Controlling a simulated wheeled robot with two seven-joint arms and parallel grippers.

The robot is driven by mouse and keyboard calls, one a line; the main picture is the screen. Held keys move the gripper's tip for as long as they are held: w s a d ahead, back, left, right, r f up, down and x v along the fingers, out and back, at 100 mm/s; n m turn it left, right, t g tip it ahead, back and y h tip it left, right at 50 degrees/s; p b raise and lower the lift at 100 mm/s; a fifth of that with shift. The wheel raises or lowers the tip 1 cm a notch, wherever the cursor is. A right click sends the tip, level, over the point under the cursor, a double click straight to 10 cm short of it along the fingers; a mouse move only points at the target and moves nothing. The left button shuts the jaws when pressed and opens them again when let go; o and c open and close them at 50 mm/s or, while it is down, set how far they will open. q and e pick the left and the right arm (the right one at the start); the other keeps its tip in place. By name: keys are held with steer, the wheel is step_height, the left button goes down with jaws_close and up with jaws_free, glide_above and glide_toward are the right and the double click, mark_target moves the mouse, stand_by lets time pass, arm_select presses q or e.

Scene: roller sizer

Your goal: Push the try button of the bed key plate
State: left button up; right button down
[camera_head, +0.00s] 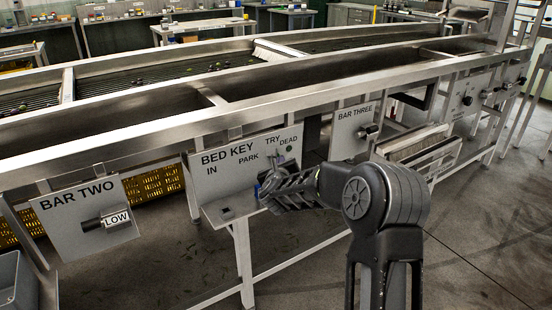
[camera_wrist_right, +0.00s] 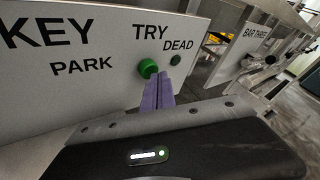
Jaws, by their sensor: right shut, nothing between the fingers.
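The bed key plate (camera_head: 222,160) is a pale upright panel lettered BED KEY, IN, PARK, TRY and DEAD. In the right wrist view, a round green button (camera_wrist_right: 148,68) stands out from the plate below the word TRY. A smaller dark green disc (camera_wrist_right: 176,59) sits under DEAD; it also shows in the head view (camera_head: 289,148). My right gripper (camera_head: 264,187) is in front of the plate's lower right part. Its purple fingers (camera_wrist_right: 156,88) are shut and empty, with tips just below the green button; I cannot tell whether they touch it. My left gripper is out of view.
The BAR TWO plate (camera_head: 86,217) with its LOW handle is at left, and the BAR THREE plate (camera_head: 352,132) is at right. The long metal roller frame (camera_head: 150,128) runs above the plates. A yellow crate (camera_head: 160,184) lies behind, below the frame.

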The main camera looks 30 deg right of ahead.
steer(key=shift+w, duration=0.4)
steer(key=shift+s, duration=0.1)
stand_by(0.5)
steer(key=shift+s+b, duration=0.85)
steer(key=shift+b, duration=0.05)
steer(key=s+b, duration=0.3)
steer(key=s, duration=0.2)
steer(key=shift+a, duration=0.1)
